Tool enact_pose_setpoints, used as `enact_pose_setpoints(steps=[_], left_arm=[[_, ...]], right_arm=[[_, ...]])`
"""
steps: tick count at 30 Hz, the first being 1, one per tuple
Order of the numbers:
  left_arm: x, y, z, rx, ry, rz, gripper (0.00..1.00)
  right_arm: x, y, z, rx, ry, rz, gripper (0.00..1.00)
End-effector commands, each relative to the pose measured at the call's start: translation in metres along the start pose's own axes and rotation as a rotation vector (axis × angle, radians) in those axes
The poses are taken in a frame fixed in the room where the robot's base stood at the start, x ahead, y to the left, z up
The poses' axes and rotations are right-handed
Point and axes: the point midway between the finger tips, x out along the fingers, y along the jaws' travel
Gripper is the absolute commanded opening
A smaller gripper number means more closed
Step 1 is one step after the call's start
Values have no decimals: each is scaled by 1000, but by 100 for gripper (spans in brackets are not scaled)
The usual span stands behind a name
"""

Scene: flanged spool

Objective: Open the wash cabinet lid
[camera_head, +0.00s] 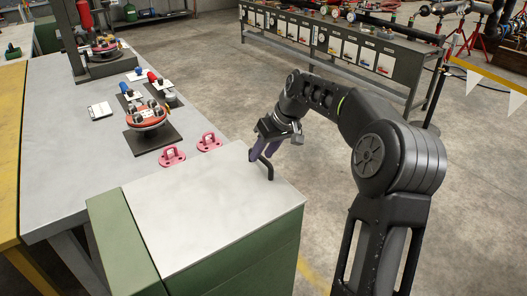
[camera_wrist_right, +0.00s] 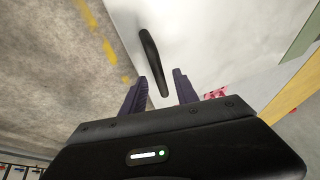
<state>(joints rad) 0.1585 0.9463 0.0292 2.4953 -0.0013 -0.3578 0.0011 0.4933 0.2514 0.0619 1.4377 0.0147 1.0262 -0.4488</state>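The wash cabinet (camera_head: 240,262) is a green box at the bottom centre of the head view. Its pale grey lid (camera_head: 200,215) lies flat and closed on top. A dark curved handle (camera_head: 268,168) stands at the lid's far right part. My right gripper (camera_head: 265,152), with purple fingers, is at the handle. In the right wrist view the gripper (camera_wrist_right: 160,83) is open, and the handle (camera_wrist_right: 150,55) runs from ahead of the fingertips into the gap between them. I see no clear contact. My left gripper is not in view.
A grey workbench (camera_head: 65,160) adjoins the cabinet on the left, bearing a red round part on a dark plate (camera_head: 150,138) and two pink lockout-like pieces (camera_head: 172,156). The floor right of the wash cabinet is partly covered by my arm.

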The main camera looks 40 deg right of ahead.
Motion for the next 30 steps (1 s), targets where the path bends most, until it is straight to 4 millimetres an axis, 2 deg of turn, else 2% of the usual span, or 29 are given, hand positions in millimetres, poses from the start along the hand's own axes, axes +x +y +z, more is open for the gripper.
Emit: enact_pose_setpoints(steps=[6,19,30], left_arm=[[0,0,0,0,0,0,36],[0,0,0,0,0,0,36],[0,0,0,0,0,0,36]], right_arm=[[0,0,0,0,0,0,34],[0,0,0,0,0,0,0],[-1,0,0,0,0,0,0]])
